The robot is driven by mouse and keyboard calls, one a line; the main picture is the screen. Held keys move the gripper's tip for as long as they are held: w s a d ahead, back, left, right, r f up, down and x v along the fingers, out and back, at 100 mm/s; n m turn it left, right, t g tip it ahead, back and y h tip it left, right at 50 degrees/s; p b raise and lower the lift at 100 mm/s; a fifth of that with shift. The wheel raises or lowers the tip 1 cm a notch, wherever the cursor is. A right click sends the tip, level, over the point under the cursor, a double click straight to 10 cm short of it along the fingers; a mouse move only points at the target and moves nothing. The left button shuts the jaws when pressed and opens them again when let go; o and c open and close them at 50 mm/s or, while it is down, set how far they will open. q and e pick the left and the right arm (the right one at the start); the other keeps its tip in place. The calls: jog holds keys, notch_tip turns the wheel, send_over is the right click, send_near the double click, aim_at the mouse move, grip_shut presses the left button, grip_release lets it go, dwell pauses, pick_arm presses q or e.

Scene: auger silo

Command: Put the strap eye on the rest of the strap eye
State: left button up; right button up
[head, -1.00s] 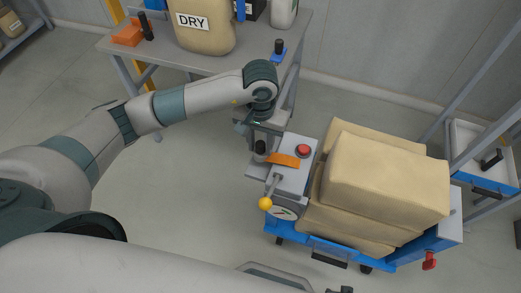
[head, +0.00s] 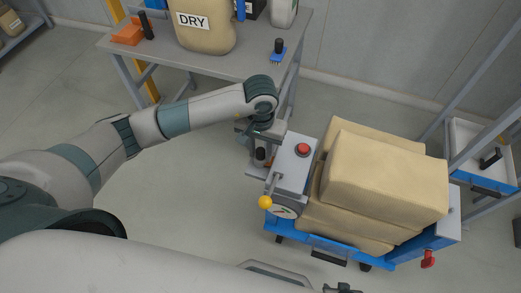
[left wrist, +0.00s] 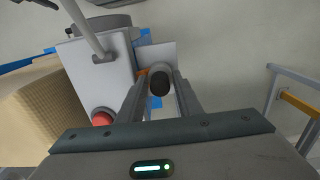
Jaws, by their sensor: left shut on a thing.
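My left gripper (head: 261,152) is shut on the black upright grip of the strap eye (head: 261,154), beside the grey control box. In the left wrist view the round black end of the strap eye (left wrist: 160,82) sits between the two fingers (left wrist: 160,92). A little orange shows beside it, mostly hidden by a finger. A pale flat plate (head: 257,172), which may be the rest, lies just below the grip. I cannot tell whether the strap eye touches it. A dark part at the bottom edge, likely my right gripper (head: 342,289), is barely in view.
The control box has a red button (head: 303,150) and a lever with a yellow ball (head: 265,202). Stacked tan sacks (head: 385,180) load the blue cart (head: 330,248) to its right. A grey table (head: 200,62) stands behind. Floor left of the box is clear.

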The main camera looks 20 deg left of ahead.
aim_at(261, 150)
pick_arm(q)
jog(key=o, duration=0.7)
pick_arm(e)
jog(key=shift+r, duration=0.3)
pick_arm(q)
jog(key=shift+r, duration=0.1)
pick_arm(e)
jog(key=shift+w+d+r, duration=0.15)
jog(key=shift+w, duration=0.05)
pick_arm(q)
jog(key=shift+r, duration=0.8)
notch_tip(261, 150, up, 6)
jog(key=shift+f+b, duration=0.1)
jog(key=shift+b, duration=0.35)
jog(key=shift+r, duration=2.3)
pick_arm(e)
jog(key=shift+s+d+r+g, duration=0.2)
jog(key=shift+r+g, duration=0.2)
